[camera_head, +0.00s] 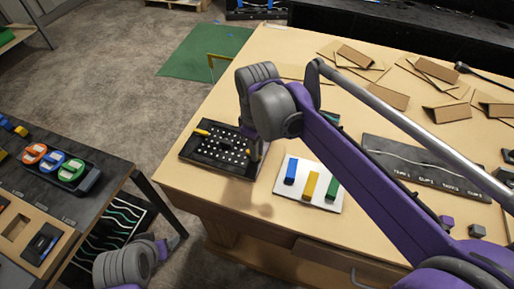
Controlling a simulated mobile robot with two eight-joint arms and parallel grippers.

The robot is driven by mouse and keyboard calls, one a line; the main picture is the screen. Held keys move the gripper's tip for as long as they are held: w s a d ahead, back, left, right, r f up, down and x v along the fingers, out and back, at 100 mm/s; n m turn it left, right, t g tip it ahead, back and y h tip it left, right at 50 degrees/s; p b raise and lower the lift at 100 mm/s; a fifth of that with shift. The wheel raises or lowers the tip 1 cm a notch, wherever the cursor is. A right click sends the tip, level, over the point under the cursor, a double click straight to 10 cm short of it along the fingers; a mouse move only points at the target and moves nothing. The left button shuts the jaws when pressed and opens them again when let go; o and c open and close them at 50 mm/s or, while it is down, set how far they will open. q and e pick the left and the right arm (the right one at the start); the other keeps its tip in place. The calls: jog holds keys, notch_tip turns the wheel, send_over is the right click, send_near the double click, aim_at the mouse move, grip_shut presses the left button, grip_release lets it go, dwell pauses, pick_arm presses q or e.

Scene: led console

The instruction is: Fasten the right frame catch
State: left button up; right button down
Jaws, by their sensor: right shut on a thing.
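The black LED panel (208,162) with rows of white dots lies in its dark frame near the left edge of the wooden table. A yellow catch (201,132) shows at its upper left. My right gripper (257,154) points down at the frame's right side, shut on the right frame catch there. The fingers and wrist hide most of that catch, so I cannot tell how it sits. My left gripper (172,245) is low at the bottom left, beside the table and apart from the frame; its jaw opening is not clear.
A white board (308,203) with blue, yellow and green blocks lies right of the frame. A dark labelled strip (408,160) and cardboard pieces (387,95) lie farther right, partly behind my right arm. A side table (98,180) holds colored spools at left.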

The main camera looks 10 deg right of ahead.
jog(key=shift+n, duration=1.1)
jog(key=c, duration=0.9)
grip_release()
jog(key=shift+o, duration=0.2)
notch_tip(320, 180, up, 11)
jog(key=p, duration=0.1)
jog(key=shift+f, duration=0.15)
